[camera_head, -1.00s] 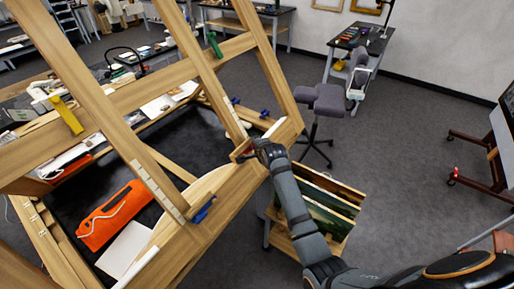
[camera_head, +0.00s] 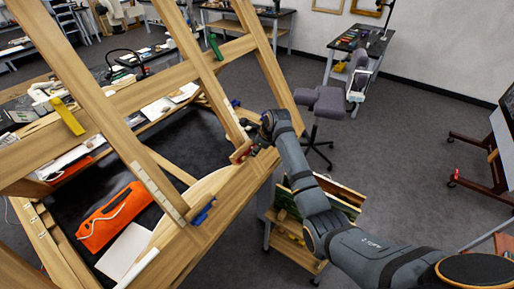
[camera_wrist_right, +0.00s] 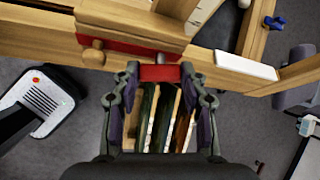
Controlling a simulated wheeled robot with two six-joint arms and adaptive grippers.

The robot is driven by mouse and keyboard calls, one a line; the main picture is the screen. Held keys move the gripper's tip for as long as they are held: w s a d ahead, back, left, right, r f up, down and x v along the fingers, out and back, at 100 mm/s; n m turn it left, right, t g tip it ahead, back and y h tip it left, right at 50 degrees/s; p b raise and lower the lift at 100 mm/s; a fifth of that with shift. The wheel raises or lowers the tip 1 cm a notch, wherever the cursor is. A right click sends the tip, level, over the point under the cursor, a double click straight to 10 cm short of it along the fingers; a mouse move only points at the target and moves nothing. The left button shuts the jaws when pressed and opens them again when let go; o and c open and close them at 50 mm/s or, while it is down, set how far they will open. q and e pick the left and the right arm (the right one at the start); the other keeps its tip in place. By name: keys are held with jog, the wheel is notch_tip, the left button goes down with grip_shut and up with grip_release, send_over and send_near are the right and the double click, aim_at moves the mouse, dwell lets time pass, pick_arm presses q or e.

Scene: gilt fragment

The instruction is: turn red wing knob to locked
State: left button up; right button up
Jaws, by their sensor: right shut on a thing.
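The red wing knob (camera_wrist_right: 160,73) sits between the fingertips of my right gripper (camera_wrist_right: 160,78) in the right wrist view, at the edge of the wooden frame. The gripper is shut on it, with a finger on each side. Behind it is a wooden block with a red band (camera_wrist_right: 130,43) and a round wooden peg (camera_wrist_right: 94,55). In the head view the red block (camera_head: 240,151) shows at the frame's right corner, with my right gripper (camera_head: 255,144) against it; the knob is mostly hidden there. No locked marking is readable. My left gripper is not in view.
The large wooden frame (camera_head: 100,108) slants across the left. An orange bag (camera_head: 113,216) lies on the black surface behind. A rack of panels (camera_head: 330,197) stands below my right arm, and a grey stool (camera_head: 322,102) beyond.

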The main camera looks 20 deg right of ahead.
jog(key=shift+w+m+g+y, duration=0.15)
jog(key=shift+m+g+y, duration=0.55)
jog(key=shift+m, duration=0.5)
jog(key=shift+r, duration=0.1)
jog(key=o, duration=1.1)
jog(key=shift+o, duration=0.2)
jog(key=shift+d+r, duration=0.1)
jog(key=shift+d, duration=0.05)
jog(key=v, duration=1.1)
jog(key=shift+d+r, duration=0.15)
jog(key=shift+r, duration=0.15)
